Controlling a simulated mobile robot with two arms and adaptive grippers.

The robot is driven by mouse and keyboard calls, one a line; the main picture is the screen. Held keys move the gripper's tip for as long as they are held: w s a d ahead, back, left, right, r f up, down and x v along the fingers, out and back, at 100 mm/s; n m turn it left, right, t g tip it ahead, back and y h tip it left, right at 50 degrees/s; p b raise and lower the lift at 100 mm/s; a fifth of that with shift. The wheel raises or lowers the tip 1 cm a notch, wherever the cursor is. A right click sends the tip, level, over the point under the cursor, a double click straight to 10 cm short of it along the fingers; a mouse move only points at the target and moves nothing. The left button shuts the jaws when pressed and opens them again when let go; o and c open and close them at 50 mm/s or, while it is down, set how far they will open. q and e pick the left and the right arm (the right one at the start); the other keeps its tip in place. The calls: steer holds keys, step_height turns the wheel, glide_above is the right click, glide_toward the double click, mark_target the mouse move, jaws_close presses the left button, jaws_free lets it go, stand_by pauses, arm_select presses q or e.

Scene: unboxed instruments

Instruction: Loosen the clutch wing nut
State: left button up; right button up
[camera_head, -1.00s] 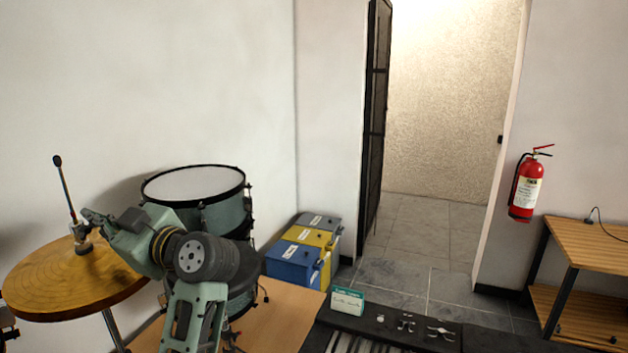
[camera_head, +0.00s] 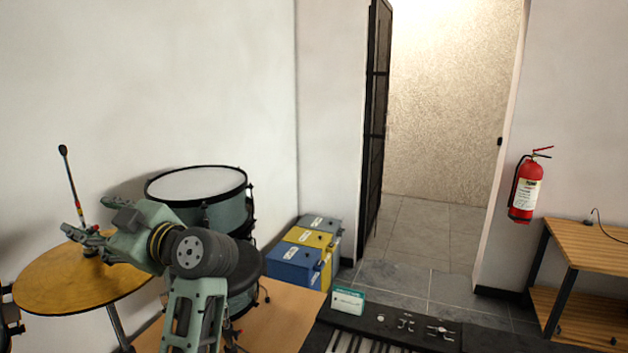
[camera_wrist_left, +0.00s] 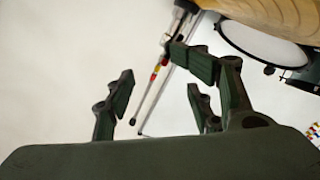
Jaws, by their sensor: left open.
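My left gripper (camera_head: 76,220) is open beside the rod (camera_head: 71,178) that rises from the gold cymbal (camera_head: 50,283) of the hi-hat stand. In the head view its fingers are spread near the rod's lower part, just above the cymbal. In the left wrist view, the gripper (camera_wrist_left: 160,85) has its fingers apart, and the rod (camera_wrist_left: 152,92), with red and yellow bands, shows between them. The cymbal (camera_wrist_left: 270,14) fills the top right there. The clutch hardware (camera_wrist_left: 180,22) is at the top, partly behind a finger. I cannot make out the wing nut clearly. My right gripper is in neither view.
A green drum (camera_head: 220,212) with a white head stands close behind my left arm. Blue and yellow boxes (camera_head: 308,247) sit by the wall. A keyboard (camera_head: 385,325) is at the front, and a wooden shelf (camera_head: 590,245) and fire extinguisher (camera_head: 526,190) are at right.

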arm_select(q)
steer(key=shift+d, duration=0.15)
stand_by(0.3)
steer(key=v, duration=0.6)
stand_by(0.4)
